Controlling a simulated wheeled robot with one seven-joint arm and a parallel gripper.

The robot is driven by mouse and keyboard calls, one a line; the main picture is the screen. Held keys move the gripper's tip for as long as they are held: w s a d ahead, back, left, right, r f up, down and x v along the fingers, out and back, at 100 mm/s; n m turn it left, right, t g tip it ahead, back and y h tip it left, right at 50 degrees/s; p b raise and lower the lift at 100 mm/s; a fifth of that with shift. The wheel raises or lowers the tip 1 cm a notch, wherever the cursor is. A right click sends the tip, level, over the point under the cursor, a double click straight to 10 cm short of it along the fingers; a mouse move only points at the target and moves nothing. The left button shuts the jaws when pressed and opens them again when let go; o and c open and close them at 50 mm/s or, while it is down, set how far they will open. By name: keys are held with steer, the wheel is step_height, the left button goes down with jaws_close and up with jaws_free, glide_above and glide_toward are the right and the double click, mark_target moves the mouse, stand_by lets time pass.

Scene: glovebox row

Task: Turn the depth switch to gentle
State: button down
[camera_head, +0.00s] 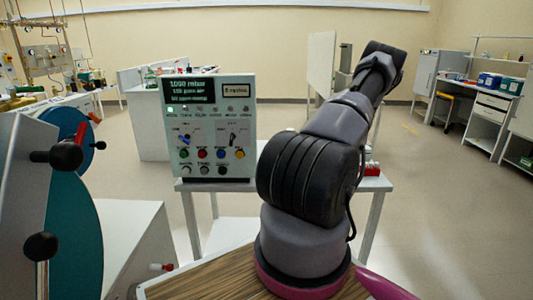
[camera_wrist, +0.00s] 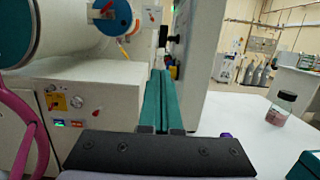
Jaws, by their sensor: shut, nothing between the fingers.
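The grey control panel (camera_head: 208,125) stands upright on a small table in the head view. Two small lever switches show on its face, a left one (camera_head: 185,138) and a black right one (camera_head: 233,137). Their labels are too small to read, so I cannot tell which is the depth switch or where it points. In the wrist view the panel (camera_wrist: 202,45) is nearly edge-on, its knobs sticking out to the left. My gripper (camera_wrist: 160,73) is shut and empty, its teal fingers side by side near the panel's knob side. I cannot tell whether they touch it. The head view does not show the fingers.
A white cabinet (camera_wrist: 105,85) with a round glovebox port is close on the left of the wrist view. A jar (camera_wrist: 281,108) with a dark lid stands on the white surface at right. A glovebox with a teal disc (camera_head: 78,235) fills the head view's left.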

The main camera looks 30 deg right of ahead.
steer(key=s+a+r+n+g+h, duration=0.2)
steer(key=a+r+n+g+h, duration=0.5)
steer(key=a+r+n+g, duration=0.65)
steer(key=s+a+r+n+t+h, duration=0.6)
steer(key=s+a+r+h, duration=0.3)
steer(key=a+r, duration=0.4)
steer(key=n+h, duration=0.6)
steer(key=h, duration=1.1)
glide_toward(232, 140)
steer(key=w+d, duration=0.1)
steer(key=d, duration=0.1)
steer(key=w+d, duration=0.1)
steer(key=d, duration=0.1)
steer(key=w+d, duration=0.1)
steer(key=d, duration=0.1)
steer(key=shift+w+d+r, duration=0.15)
steer(key=shift+w, duration=0.05)
